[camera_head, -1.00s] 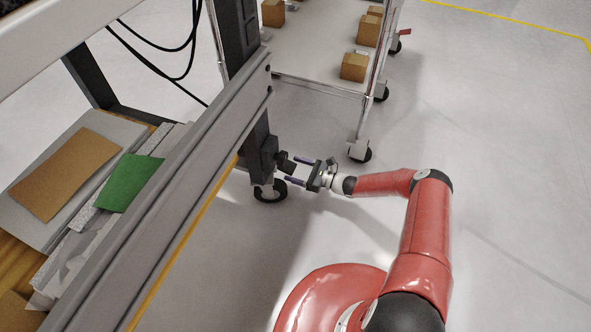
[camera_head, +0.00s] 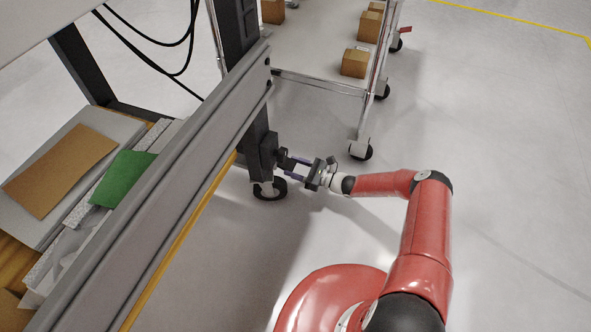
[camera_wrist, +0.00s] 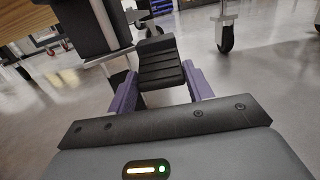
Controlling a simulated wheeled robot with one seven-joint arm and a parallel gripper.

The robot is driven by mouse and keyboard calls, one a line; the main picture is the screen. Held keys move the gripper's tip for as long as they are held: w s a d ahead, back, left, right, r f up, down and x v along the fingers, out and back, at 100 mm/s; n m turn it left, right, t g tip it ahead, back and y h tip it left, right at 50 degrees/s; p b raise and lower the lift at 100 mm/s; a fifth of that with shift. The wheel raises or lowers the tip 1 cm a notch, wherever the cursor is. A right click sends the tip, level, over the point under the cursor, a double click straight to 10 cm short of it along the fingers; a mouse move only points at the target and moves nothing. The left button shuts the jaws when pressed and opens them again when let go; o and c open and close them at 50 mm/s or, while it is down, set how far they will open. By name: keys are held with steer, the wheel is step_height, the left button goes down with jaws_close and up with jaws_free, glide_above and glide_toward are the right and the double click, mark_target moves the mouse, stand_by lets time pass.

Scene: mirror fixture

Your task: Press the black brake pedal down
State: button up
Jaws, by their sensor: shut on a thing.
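The black brake pedal (camera_head: 287,161) sticks out to the right from a dark block on the lower post of the fixture, above a caster wheel. In the wrist view the pedal (camera_wrist: 161,65) shows its ribbed top face, pointing toward the camera. My gripper (camera_head: 292,168) reaches it from the right at the end of my red arm. In the wrist view the purple fingers of my gripper (camera_wrist: 161,80) lie on both sides of the pedal, shut on it. The inner contact faces are hidden.
The fixture's caster wheel (camera_head: 270,189) stands just below the pedal. A metal cart (camera_head: 322,84) with cardboard boxes (camera_head: 354,63) stands behind, its nearest wheel (camera_head: 361,151) close to my wrist. A long grey beam (camera_head: 180,170) runs along the left. The floor at right is clear.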

steer(key=shift+f+y+b, duration=0.2)
steer(key=shift+y+b, duration=0.2)
steer(key=shift+b, duration=0.1)
steer(key=o, duration=1)
steer(key=v, duration=0.7)
steer(key=shift+s+d+f, duration=0.1)
steer(key=shift+s+d, duration=0.05)
steer(key=shift+d, duration=0.15)
